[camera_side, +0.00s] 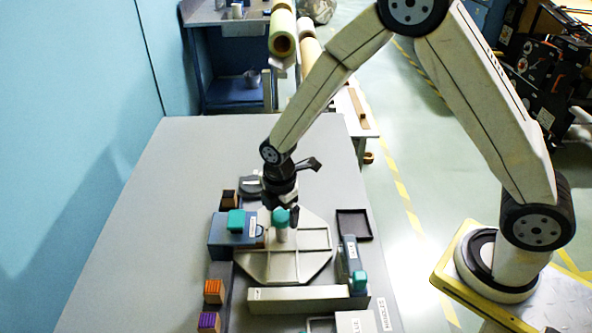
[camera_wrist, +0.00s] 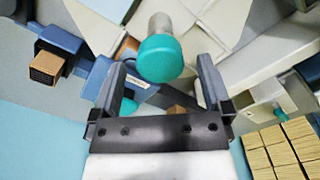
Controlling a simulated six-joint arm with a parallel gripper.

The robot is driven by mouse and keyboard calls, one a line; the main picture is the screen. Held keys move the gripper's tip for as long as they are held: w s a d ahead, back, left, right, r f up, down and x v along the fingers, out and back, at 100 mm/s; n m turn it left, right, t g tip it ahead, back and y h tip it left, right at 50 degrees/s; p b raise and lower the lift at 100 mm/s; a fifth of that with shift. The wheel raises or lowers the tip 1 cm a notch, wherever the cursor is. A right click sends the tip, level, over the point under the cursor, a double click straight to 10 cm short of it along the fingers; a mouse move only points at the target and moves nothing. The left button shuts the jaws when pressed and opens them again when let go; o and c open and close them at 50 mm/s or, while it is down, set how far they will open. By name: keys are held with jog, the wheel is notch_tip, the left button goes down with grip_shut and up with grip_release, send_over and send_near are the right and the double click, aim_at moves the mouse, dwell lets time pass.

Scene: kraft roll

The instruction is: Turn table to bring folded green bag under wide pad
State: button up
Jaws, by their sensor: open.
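The turning table is a pale, many-sided plate (camera_side: 300,267) with raised ribs; part of it also shows in the wrist view. A white post with a teal round knob (camera_side: 281,217) stands up from it. In the wrist view the teal knob (camera_wrist: 160,62) lies between the fingertips of my gripper (camera_side: 288,203), with gaps at both sides. My gripper is open, above or around the knob; its exact height is unclear. I cannot pick out a folded green bag or say which part is the wide pad.
A blue box (camera_side: 222,237) with a teal knob stands left of the plate. Orange (camera_side: 214,291) and purple (camera_side: 209,321) blocks sit at the left edge. A dark tray (camera_side: 353,225) lies right. A pale bar (camera_side: 300,300) runs along the front. The grey bench is clear at far left.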

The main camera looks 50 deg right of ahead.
jog(key=shift+f, duration=0.35)
grip_shut()
